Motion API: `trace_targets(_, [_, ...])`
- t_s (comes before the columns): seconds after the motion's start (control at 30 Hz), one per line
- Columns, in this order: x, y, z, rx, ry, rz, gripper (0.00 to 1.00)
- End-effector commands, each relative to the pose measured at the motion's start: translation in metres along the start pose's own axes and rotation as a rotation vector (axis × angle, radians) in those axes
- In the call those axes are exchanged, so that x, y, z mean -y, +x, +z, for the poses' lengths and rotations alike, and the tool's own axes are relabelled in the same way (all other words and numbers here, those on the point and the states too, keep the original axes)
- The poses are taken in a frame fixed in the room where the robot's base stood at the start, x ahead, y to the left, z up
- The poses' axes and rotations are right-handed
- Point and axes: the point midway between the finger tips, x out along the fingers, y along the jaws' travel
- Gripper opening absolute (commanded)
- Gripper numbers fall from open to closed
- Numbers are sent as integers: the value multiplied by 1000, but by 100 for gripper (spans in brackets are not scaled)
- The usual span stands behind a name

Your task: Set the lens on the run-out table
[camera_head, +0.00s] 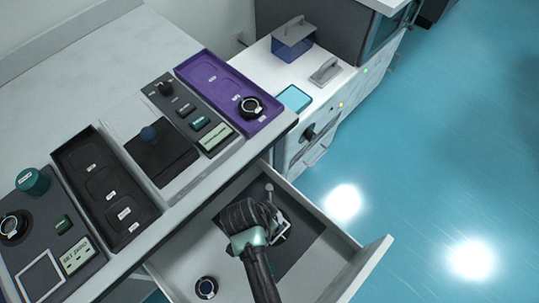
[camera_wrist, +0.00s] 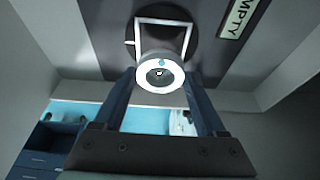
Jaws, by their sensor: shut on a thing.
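My gripper (camera_head: 258,222) is over the open drawer in the head view. In the wrist view its two fingers (camera_wrist: 160,82) are shut on a round piece with a white ring face and dark centre, which looks like the lens (camera_wrist: 160,73). It is hidden by the gripper in the head view. Whether the lens touches the disc is unclear.
The drawer (camera_head: 185,262) has raised walls; a small dark round piece (camera_head: 206,288) lies in it. On the counter are a purple tray (camera_head: 212,78) with a black ringed piece (camera_head: 250,107), a black compartment tray (camera_head: 103,185) and grey panels. Blue floor (camera_head: 440,150) lies open at right.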

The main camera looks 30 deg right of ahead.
Motion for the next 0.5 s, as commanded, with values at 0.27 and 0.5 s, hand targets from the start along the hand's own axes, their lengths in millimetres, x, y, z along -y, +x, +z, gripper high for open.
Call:
trace_targets(0.27, [0, 32, 11, 1, -3, 1, 7])
trace_targets(0.5, [0, 49, 17, -1, -2, -2, 7])
